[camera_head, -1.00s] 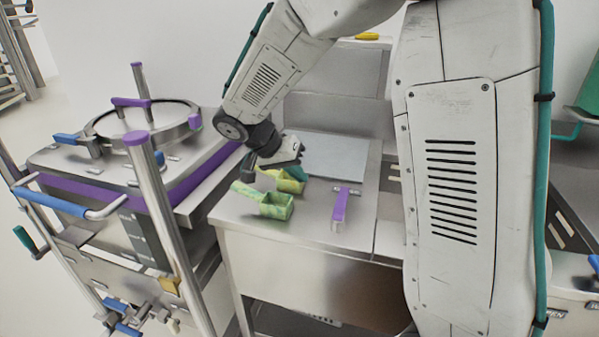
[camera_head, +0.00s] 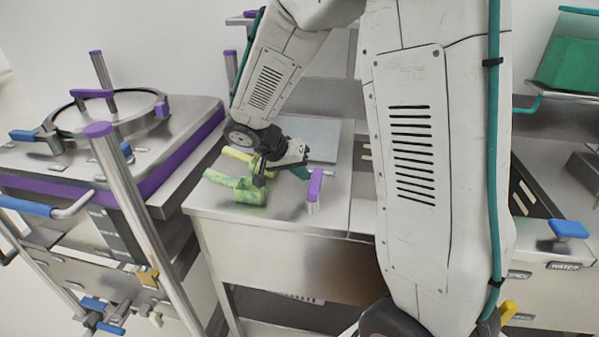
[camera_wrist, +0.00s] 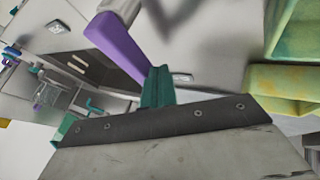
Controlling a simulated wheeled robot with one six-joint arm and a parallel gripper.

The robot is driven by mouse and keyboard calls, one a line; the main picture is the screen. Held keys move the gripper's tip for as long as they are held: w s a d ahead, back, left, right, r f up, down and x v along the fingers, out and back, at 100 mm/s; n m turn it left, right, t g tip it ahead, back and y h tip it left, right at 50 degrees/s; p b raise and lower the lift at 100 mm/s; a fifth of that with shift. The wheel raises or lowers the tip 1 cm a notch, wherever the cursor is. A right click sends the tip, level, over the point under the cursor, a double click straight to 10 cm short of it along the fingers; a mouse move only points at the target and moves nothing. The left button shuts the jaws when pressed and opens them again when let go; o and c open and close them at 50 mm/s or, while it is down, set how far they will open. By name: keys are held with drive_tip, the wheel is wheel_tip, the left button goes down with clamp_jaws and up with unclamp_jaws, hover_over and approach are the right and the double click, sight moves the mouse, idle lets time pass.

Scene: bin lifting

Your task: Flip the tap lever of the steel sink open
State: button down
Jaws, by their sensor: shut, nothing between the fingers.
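A purple lever (camera_head: 314,188), which looks like the tap lever, stands on a short steel post on the steel sink unit (camera_head: 270,222), near its front edge. My gripper (camera_head: 300,172) is just behind and left of it in the head view, with its teal fingertips low over the steel top. In the wrist view the purple lever (camera_wrist: 118,45) slants down toward the teal fingertips (camera_wrist: 158,88), which are shut and empty. The fingertips overlap the lever's lower end there; I cannot tell whether they touch. The sink's basin is not clearly visible.
Green-yellow scoops (camera_head: 248,192) lie left of my gripper and show close by at right in the wrist view (camera_wrist: 290,85). A grey flat panel (camera_head: 320,138) lies behind. A purple-trimmed steel machine (camera_head: 150,185) stands left. A blue handle (camera_head: 570,229) is at right.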

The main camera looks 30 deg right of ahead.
sight(322, 174)
drive_tip(key=shift+d+m+g, duration=0.3)
drive_tip(key=shift+d+m, duration=0.05)
drive_tip(key=shift+m, duration=0.15)
drive_tip(key=d+m+g, duration=0.1)
drive_tip(key=m, duration=0.2)
drive_tip(key=shift+s+d+g+y, duration=0.35)
drive_tip(key=shift+s+g+y, duration=0.05)
drive_tip(key=s+d+m+g+y, duration=0.1)
drive_tip(key=m, duration=0.1)
drive_tip(key=s+d+m+g, duration=0.1)
drive_tip(key=m, duration=0.1)
drive_tip(key=shift+y, duration=0.4)
drive_tip(key=m, duration=0.1)
drive_tip(key=s+m+g+y, duration=0.1)
drive_tip(key=m, duration=0.1)
drive_tip(key=shift+s+d, duration=0.15)
drive_tip(key=shift+d, duration=0.25)
drive_tip(key=m+y, duration=0.1)
drive_tip(key=s+m+y, duration=0.1)
drive_tip(key=shift+s+d+m+g, duration=0.25)
drive_tip(key=shift+s+m+g, duration=0.05)
drive_tip(key=shift+m+g, duration=0.1)
drive_tip(key=shift+s+a+m+y, duration=0.1)
drive_tip(key=shift+s+m+y, duration=0.65)
drive_tip(key=shift+m, duration=0.4)
drive_tip(key=shift+s+m+y, duration=0.6)
drive_tip(key=shift+m+y, duration=0.15)
drive_tip(key=shift+m, duration=0.4)
